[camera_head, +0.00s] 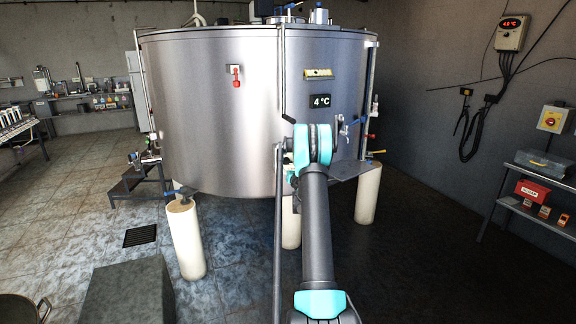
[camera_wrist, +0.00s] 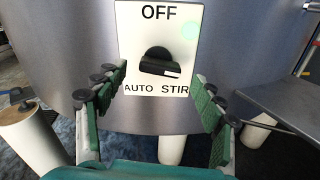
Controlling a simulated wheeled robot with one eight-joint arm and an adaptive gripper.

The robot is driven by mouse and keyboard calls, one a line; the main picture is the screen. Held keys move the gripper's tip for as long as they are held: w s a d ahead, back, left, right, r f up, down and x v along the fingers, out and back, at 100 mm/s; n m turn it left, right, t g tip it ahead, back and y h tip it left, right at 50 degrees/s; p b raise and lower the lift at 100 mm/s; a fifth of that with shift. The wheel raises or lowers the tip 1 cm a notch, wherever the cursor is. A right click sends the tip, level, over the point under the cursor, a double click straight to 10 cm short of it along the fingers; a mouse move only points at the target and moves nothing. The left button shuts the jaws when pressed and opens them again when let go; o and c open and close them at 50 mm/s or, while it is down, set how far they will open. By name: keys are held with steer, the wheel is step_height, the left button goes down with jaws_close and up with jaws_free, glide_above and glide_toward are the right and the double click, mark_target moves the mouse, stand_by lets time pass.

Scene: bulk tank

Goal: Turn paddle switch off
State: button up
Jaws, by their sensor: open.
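The paddle switch (camera_wrist: 157,62) is a black knob on a white plate (camera_wrist: 132,35) on the tank's steel wall in the wrist view. The plate reads OFF at the top, AUTO at lower left and STIR at lower right. The paddle lies roughly level, with a white mark at its right end. My gripper (camera_wrist: 159,80) is open, with one green-padded finger on each side of the paddle and a little below it in the picture. Nothing is between the fingers that I can see them touching. In the head view my arm hides the switch.
The large steel tank (camera_head: 210,110) stands on pale legs (camera_head: 187,240). A grey bracket shelf (camera_wrist: 282,107) sticks out on the right in the wrist view. A vertical pipe (camera_head: 278,220) runs just left of my arm. A grey block (camera_head: 125,295) stands at the front left.

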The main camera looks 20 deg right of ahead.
mark_target(288, 164)
steer(key=shift+w+d, duration=0.15)
steer(key=shift+w, duration=0.85)
steer(key=shift+w+d, duration=0.15)
steer(key=shift+w, duration=0.85)
steer(key=c, duration=1.2)
steer(key=shift+o, duration=0.2)
